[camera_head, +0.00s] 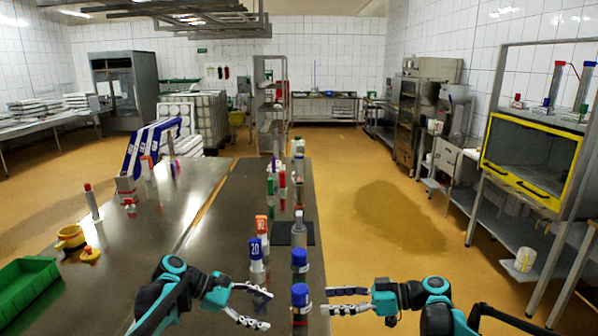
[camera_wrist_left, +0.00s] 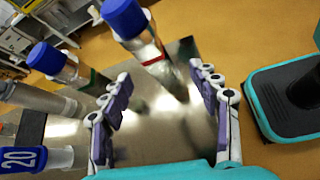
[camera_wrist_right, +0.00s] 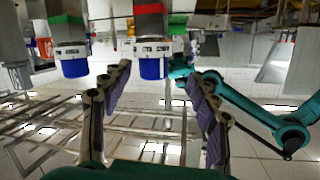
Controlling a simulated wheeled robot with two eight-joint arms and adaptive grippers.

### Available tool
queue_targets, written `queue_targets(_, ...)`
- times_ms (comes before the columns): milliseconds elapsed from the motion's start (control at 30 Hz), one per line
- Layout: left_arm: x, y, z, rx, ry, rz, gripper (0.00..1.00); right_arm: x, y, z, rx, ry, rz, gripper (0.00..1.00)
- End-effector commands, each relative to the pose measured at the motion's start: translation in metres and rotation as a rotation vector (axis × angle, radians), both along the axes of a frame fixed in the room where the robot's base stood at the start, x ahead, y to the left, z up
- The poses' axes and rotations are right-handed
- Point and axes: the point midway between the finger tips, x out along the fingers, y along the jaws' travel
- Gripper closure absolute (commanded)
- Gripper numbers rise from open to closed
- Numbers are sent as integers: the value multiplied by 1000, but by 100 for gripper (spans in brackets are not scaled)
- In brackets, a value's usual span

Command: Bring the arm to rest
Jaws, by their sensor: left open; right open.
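My left gripper (camera_head: 256,306) is open and empty above the near part of the steel table, just left of a blue-capped tube. In the left wrist view its open fingers (camera_wrist_left: 165,110) have a blue-capped tube (camera_wrist_left: 140,40) beyond them, with nothing between the pads. My right gripper (camera_head: 330,300) is open in the head view, pointing left, right of the nearest blue-capped tube (camera_head: 300,297) at the table's right edge. In the right wrist view its fingers (camera_wrist_right: 158,110) are apart and empty, with blue-capped tubes (camera_wrist_right: 152,67) beyond. Whether a finger touches the nearest tube is unclear.
The steel table (camera_head: 195,245) carries a row of capped tubes along its right side, including one marked 20 (camera_head: 256,262). A green crate (camera_head: 25,287) and a yellow cup (camera_head: 70,238) stand at left.

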Motion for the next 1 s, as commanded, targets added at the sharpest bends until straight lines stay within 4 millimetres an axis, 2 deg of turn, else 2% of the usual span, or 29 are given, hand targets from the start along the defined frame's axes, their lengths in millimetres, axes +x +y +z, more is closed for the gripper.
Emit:
queue_targets(167,-27,-5,7,130,-132,-42,39,-25,13,0,-119,151,-84,40)
queue_targets(267,-52,-6,9,243,-239,-89,39,-47,17,-3,-212,257,-168,40)
queue_targets(400,-96,1,7,451,-431,-203,39,-91,15,-15,-367,408,-342,40)
queue_targets(567,-149,19,-2,702,-648,-381,39,-145,-5,-33,-517,514,-580,40)
queue_targets(700,-192,39,-14,921,-826,-578,39,-189,-32,-50,-609,541,-800,40)
queue_targets(800,-216,54,-24,1065,-935,-725,39,-214,-53,-61,-646,527,-946,40)
queue_targets(1000,-244,75,-40,1259,-1069,-952,39,-243,-83,-74,-665,471,-1134,40)
